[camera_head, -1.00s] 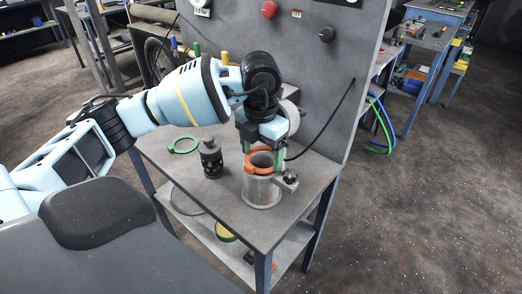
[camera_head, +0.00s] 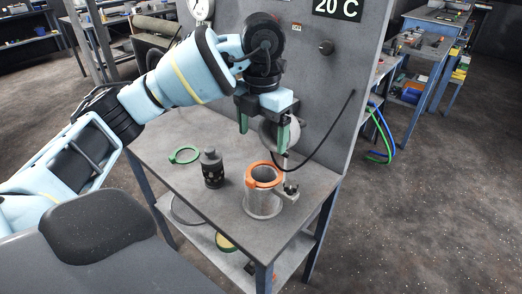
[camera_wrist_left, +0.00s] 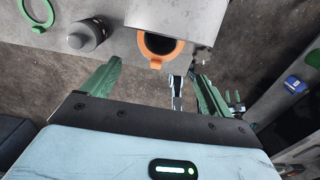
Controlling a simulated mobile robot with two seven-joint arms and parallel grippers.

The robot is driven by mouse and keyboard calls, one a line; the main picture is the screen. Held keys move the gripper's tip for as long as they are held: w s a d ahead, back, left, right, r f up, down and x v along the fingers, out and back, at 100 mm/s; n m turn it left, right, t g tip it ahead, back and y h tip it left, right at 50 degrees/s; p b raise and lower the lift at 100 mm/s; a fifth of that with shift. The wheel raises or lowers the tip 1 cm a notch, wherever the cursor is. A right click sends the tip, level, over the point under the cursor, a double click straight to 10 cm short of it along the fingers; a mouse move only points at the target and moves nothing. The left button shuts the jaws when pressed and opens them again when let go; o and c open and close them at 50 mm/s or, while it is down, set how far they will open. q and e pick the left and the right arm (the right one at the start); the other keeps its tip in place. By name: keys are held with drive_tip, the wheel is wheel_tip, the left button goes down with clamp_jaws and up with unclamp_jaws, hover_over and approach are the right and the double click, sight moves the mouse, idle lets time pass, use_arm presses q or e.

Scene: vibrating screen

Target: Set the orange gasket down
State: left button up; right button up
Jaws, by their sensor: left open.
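The orange gasket (camera_head: 264,165) lies around the top rim of the grey metal cylinder (camera_head: 262,202), which stands near the front right of the table. In the left wrist view the gasket (camera_wrist_left: 148,57) also shows at the cylinder's mouth, apart from the fingers. My left gripper (camera_head: 264,138) is open and empty, above the gasket, with its green fingers spread. The fingers also show in the left wrist view (camera_wrist_left: 160,88). My right gripper is not in view.
A black cylindrical fitting (camera_head: 212,170) stands left of the metal cylinder. A green ring (camera_head: 184,155) lies flat behind it on the grey table (camera_head: 190,187). A clamp (camera_head: 291,190) juts from the cylinder's right side. An upright grey panel (camera_head: 335,100) with a hanging black cable backs the table.

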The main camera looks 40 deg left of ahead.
use_arm(q)
wheel_tip(320, 180, up, 4)
drive_tip(key=shift+f+p, duration=0.15)
drive_tip(key=shift+p, duration=0.25)
idle(0.4)
